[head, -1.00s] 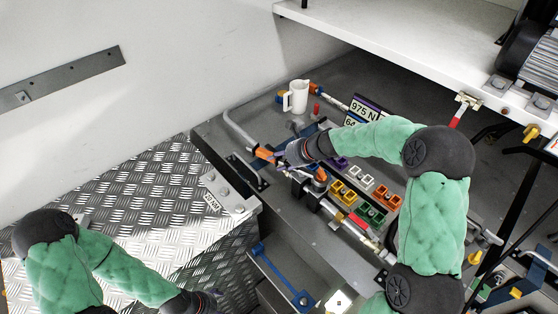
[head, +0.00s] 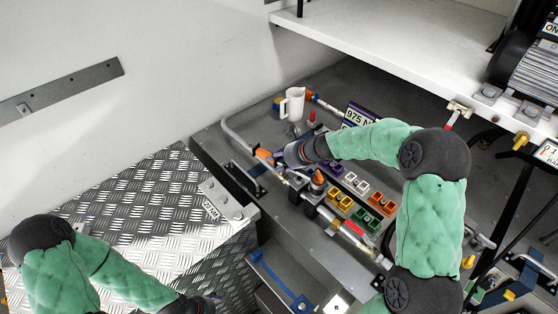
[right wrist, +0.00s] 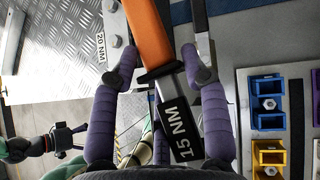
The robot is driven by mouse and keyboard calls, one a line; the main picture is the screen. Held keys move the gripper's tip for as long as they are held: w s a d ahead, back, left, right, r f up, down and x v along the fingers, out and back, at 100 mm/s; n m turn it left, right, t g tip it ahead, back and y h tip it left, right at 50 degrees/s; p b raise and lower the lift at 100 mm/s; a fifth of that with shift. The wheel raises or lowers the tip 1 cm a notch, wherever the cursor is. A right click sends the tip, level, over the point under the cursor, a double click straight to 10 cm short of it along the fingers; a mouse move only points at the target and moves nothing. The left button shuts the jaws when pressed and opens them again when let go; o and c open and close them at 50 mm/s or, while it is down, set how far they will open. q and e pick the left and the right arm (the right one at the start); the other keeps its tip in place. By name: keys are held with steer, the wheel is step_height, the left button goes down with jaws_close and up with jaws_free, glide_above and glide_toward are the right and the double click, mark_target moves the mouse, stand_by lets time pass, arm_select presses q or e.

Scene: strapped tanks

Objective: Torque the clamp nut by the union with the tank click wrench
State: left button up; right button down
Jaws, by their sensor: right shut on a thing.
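The click wrench has an orange handle (right wrist: 150,35) and a black end marked "15 NM" (right wrist: 178,130) in the right wrist view. My right gripper (right wrist: 158,68) has its purple fingers on either side of the wrench and is shut on it. In the head view this gripper (head: 281,158) is over the left part of the pipe run, with the orange of the wrench (head: 263,155) just left of it. The clamp nut and union cannot be made out clearly. My left gripper (head: 212,298) is at the bottom edge in the head view, apart from the pipework; its jaws are unclear.
A white jug (head: 292,104) stands behind the pipe run. Coloured blocks with nuts (head: 340,197) sit right of it. A "20 NM" plate (head: 211,210) lies on the left edge. A white shelf (head: 400,55) overhangs the back. The chequer-plate surface (head: 130,215) is largely clear.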

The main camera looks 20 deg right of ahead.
steer(key=shift+r+p, duration=1)
steer(key=shift+r, duration=0.35)
steer(key=shift+r, duration=1.95)
